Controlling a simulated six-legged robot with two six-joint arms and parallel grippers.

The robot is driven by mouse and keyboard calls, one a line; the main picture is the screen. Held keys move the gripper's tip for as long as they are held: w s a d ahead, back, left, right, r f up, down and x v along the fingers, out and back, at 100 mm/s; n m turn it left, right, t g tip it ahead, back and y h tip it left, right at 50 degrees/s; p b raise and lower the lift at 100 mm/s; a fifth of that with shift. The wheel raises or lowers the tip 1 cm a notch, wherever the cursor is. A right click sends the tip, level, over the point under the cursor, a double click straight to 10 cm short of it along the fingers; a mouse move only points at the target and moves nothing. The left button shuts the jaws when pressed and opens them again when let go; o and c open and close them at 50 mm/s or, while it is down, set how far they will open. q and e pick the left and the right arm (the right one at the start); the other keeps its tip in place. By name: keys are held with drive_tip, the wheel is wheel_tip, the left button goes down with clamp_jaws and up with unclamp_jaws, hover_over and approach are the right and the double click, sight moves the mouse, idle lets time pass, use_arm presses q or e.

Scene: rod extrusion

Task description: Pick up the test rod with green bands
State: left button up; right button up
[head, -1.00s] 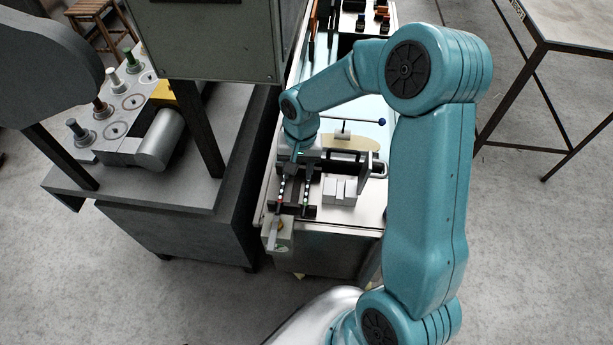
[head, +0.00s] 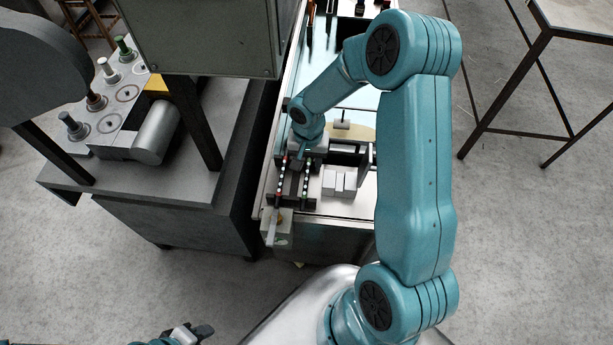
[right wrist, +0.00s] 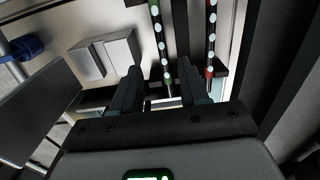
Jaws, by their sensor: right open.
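The rod with a green end (head: 306,180) and pale bands along its dark length lies on a dark rack, beside a similar rod with a red end (head: 281,180). In the right wrist view the green-ended rod (right wrist: 161,45) runs into the gap between my right fingers, and the red-ended rod (right wrist: 211,45) lies outside the right-hand finger. My right gripper (head: 301,152) is open at the far end of the rods; its fingers (right wrist: 160,80) do not visibly touch the rod. My left gripper (head: 202,332) shows small at the bottom edge, away from the bench, its jaw opening unclear.
Pale metal blocks (head: 340,182) stand right of the rods, and also show in the right wrist view (right wrist: 104,56). A grey machine table (head: 190,187) with several knobs and a cylinder stands left. A dark-legged table (head: 560,50) is at the right. The floor is clear.

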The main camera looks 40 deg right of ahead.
sight(306, 178)
drive_tip(key=shift+s+a+f, duration=0.1)
drive_tip(key=shift+a+f, duration=0.05)
drive_tip(key=shift+f, duration=0.45)
wheel_tip(306, 178, down, 4)
drive_tip(key=shift+a+f+p, duration=0.15)
drive_tip(key=shift+f+p, duration=0.1)
drive_tip(key=shift+p, duration=0.25)
clamp_jaws()
